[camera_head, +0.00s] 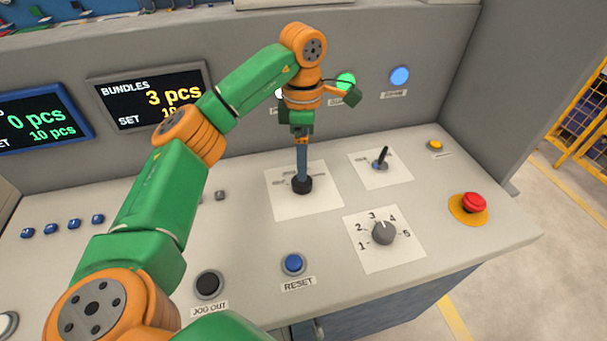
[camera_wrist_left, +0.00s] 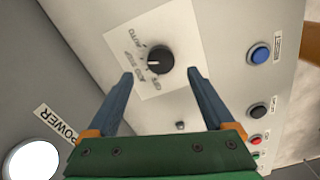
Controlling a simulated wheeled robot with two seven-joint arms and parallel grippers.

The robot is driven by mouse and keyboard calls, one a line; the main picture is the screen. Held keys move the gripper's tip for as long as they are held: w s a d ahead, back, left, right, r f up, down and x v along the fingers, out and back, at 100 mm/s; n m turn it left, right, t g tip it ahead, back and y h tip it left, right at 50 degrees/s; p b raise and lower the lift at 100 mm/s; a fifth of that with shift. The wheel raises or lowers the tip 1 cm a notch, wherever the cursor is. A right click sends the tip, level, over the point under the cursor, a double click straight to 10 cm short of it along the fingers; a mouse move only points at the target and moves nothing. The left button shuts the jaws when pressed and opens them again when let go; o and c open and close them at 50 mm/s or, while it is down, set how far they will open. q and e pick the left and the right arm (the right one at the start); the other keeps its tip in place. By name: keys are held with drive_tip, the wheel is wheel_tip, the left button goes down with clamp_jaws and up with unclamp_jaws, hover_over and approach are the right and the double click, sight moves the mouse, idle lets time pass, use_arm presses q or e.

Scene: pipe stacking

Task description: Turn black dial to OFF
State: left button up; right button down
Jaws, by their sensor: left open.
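The black dial (camera_head: 302,186) sits on a white label plate (camera_head: 325,203) on the sloping console. In the left wrist view the dial (camera_wrist_left: 160,60) shows from above, with a small pale mark towards its lower left. The printed labels around it are partly readable; one reads AUTO, the others are blurred. My left gripper (camera_head: 302,176) points down at the dial from above. In the left wrist view its blue fingers (camera_wrist_left: 160,72) are open, one to each side of the dial, with visible gaps. My right gripper is not in view.
To the right are a black lever switch (camera_head: 381,160), a numbered grey knob (camera_head: 384,233) and a red emergency button (camera_head: 474,202). A blue RESET button (camera_head: 293,263) and a black JOG OUT button (camera_head: 208,283) lie nearer. Display screens (camera_head: 155,95) stand behind on the upright panel.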

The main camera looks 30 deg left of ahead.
sight(302, 184)
use_arm(q)
wheel_tip(302, 184, down, 6)
drive_tip(key=shift+f+p, duration=0.1)
drive_tip(key=shift+p, duration=0.3)
drive_tip(key=shift+s, duration=0.1)
drive_tip(key=c, duration=1.4)
